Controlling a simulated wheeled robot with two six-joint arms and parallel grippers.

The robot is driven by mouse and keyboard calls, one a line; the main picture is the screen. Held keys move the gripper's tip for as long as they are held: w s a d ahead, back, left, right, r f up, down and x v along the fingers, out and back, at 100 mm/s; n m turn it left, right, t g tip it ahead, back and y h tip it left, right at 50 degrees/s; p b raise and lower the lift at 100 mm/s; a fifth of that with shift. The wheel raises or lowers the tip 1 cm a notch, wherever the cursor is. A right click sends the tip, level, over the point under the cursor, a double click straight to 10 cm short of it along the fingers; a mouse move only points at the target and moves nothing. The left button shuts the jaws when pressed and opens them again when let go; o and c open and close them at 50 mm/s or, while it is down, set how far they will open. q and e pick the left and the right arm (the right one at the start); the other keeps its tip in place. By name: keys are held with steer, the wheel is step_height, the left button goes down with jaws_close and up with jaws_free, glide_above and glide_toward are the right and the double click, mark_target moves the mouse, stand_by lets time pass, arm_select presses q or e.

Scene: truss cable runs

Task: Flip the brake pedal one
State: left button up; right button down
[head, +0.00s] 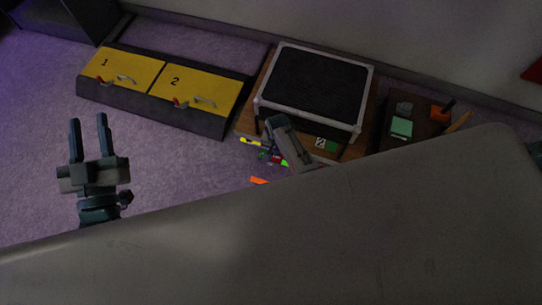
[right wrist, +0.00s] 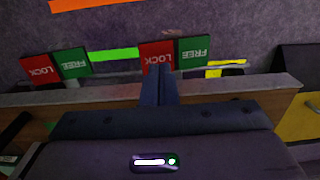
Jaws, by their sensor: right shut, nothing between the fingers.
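Two pairs of red LOCK and green FREE plates show upside down in the right wrist view: one pair at the left, with a LOCK plate (right wrist: 40,69) and a FREE plate (right wrist: 75,63), and one in the middle, with a LOCK plate (right wrist: 157,57) and a FREE plate (right wrist: 193,53). I cannot clearly make out the brake pedals. My right gripper (right wrist: 158,73) is shut and empty, its fingertips overlapping the lower edge of the middle LOCK plate; I cannot tell whether they touch. My left gripper (head: 89,119) is open and empty over the floor at the left.
A black-topped case with a pale frame (head: 368,95) sits on a wooden base beside my right arm. A low box with yellow panels (head: 118,68) marked 1 and 2 stands at back left. A dark tray (head: 385,130) with small items is at right. Purple floor is clear at left.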

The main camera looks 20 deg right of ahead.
steer(key=shift+f+b, duration=1.3)
steer(key=shift+f, duration=0.4)
stand_by(0.5)
steer(key=shift+r, duration=0.15)
step_height(320, 180, up, 7)
steer(key=p, duration=0.7)
steer(key=shift+p, duration=0.4)
